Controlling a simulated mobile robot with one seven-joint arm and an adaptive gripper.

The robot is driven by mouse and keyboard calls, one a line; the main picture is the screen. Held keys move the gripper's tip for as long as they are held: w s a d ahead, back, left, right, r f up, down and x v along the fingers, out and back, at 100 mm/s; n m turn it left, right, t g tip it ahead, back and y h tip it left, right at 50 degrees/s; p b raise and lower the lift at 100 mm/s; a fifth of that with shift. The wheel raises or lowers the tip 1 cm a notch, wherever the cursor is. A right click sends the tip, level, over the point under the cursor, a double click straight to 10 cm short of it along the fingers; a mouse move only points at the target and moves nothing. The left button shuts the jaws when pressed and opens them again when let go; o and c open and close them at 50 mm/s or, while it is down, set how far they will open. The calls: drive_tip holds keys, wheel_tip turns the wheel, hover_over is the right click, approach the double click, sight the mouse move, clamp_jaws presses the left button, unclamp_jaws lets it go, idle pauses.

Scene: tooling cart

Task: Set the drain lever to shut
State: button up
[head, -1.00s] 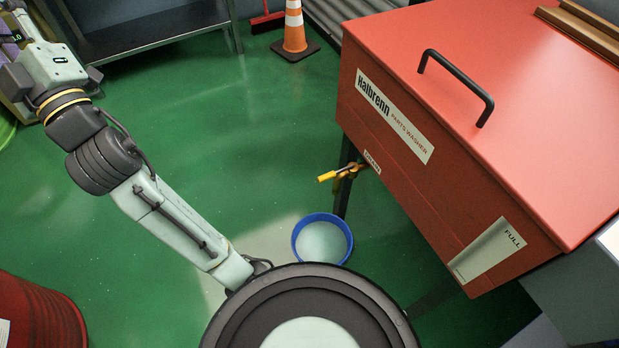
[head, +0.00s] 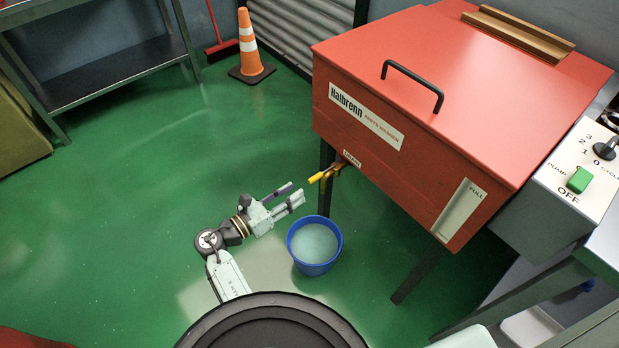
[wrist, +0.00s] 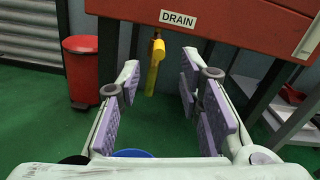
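The yellow drain lever (head: 319,177) sits on a brass valve under the DRAIN label, low on the front of the red parts washer (head: 345,168). In the wrist view the lever (wrist: 153,74) hangs down from the valve, ahead of my gripper and between the lines of its fingers. My gripper (head: 283,198) is open and empty, to the left of the lever and a little short of it. Its purple-padded fingers also show spread in the wrist view (wrist: 158,92). No finger touches the lever.
A blue bucket (head: 298,256) with pale liquid stands on the floor below the valve. A washer leg (head: 326,160) is close behind the lever. A control box (head: 560,205) is at the right. An orange cone (head: 250,55) stands at the back; the green floor at left is clear.

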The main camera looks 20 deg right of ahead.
sight(315, 177)
drive_tip(key=p+x, duration=0.1)
drive_tip(key=x, duration=0.8)
drive_tip(key=shift+a, duration=0.1)
drive_tip(key=shift+c, duration=0.4)
clamp_jaws()
